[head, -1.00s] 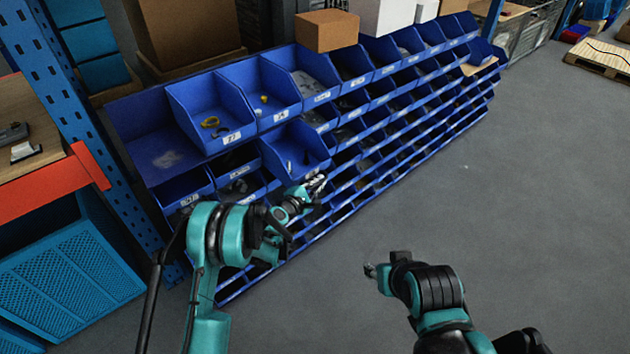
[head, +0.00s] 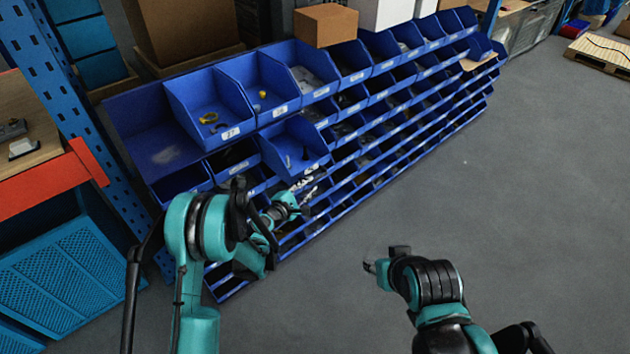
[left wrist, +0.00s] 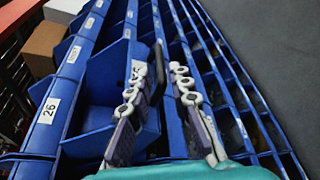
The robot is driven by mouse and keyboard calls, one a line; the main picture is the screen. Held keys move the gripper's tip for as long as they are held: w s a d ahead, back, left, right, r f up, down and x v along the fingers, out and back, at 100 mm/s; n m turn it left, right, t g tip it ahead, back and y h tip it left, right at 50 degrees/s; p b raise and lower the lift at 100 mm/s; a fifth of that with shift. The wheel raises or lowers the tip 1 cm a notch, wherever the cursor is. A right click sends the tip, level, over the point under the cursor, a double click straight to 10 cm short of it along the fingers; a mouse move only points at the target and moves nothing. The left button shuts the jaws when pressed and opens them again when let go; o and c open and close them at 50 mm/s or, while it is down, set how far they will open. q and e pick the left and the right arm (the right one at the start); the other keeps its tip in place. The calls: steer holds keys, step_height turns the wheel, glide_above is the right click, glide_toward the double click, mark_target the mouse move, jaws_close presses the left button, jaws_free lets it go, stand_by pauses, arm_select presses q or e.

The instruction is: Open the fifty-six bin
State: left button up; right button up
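The bin (head: 293,146) with a partly hidden label, of which a 6 seems to show, is a blue bin in the second row of the rack. It sticks out further than its neighbours. It also shows in the left wrist view (left wrist: 105,85). My left gripper (head: 310,182) is just below and in front of its front lip.
The blue rack (head: 150,158) holds several rows of bins, some with small parts. A cardboard box (head: 325,24) stands on top. A shelf with a red edge (head: 50,190) and blue crates are at the left. The floor (head: 520,210) at the right is clear.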

arm_select(q)
steer(key=v, duration=0.5)
steer(key=shift+s+a, duration=0.2)
steer(key=shift+s, duration=0.15)
steer(key=s+a+r+m+g+y, duration=0.3)
steer(key=s+a+r+m, duration=0.3)
steer(key=s+r+m, duration=0.45)
steer(key=s+a+m+y, duration=0.2)
steer(key=s+a, duration=0.2)
steer(key=s, duration=0.3)
steer(key=s+a+r+m+g+y, duration=0.1)
steer(key=s+a+m+y, duration=0.1)
steer(key=s+a, duration=0.2)
steer(key=s+a+r+m+g+y, duration=0.1)
steer(key=s+a, duration=0.3)
steer(key=s, duration=0.6)
steer(key=shift+s+m+y, duration=0.4)
steer(key=shift+m+y, duration=0.1)
steer(key=shift+m, duration=0.35)
